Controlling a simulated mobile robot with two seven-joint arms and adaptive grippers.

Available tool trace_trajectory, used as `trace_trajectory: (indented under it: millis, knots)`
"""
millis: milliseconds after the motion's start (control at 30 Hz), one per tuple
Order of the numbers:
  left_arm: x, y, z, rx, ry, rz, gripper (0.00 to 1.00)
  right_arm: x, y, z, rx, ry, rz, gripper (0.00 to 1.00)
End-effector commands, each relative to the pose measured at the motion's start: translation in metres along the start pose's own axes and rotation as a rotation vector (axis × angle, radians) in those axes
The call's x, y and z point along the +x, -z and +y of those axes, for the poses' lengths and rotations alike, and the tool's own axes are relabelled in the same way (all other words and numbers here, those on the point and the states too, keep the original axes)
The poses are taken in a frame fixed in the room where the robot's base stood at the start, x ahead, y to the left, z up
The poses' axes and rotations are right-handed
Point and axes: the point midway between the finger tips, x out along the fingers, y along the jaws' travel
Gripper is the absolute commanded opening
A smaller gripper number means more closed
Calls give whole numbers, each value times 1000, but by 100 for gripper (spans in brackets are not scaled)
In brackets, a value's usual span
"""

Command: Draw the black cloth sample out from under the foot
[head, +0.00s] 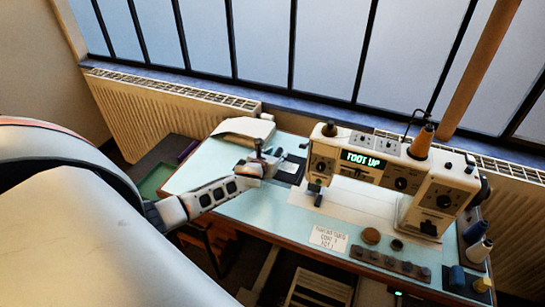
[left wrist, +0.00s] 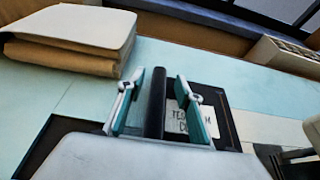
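The black cloth sample (head: 290,171) lies on the pale blue table, left of the sewing machine (head: 382,165). The machine's display reads "FOOT UP". The presser foot (head: 316,187) is at the machine's left end; I cannot tell whether the cloth's edge is under it. My left gripper (head: 262,158) is at the cloth's left side. In the left wrist view, its two teal-padded fingers (left wrist: 160,100) stand apart, with a raised black strip (left wrist: 156,100) between them and a gap on its right. The cloth (left wrist: 226,125) with a white label shows behind the right finger. My right gripper is out of view.
A folded cream stack (head: 243,131) sits at the table's back left, near the gripper. A card (head: 328,238), a brown round piece (head: 371,236) and thread spools (head: 478,250) lie along the front and right. A radiator (head: 165,110) stands behind.

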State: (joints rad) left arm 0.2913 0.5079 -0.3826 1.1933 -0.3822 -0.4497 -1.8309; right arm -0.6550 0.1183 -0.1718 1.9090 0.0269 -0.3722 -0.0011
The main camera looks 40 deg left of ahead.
Motion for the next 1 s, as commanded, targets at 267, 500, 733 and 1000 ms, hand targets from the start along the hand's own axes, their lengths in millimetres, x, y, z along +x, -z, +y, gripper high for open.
trace_trajectory:
  millis: [267,500,733,1000]
  knots:
    - [-31,2,0,4,1,2,35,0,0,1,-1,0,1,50]
    - [-70,2,0,2,2,2,35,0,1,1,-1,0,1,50]
    - [-103,1,0,3,0,2,35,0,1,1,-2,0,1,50]
    - [-118,0,0,0,0,1,35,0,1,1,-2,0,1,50]
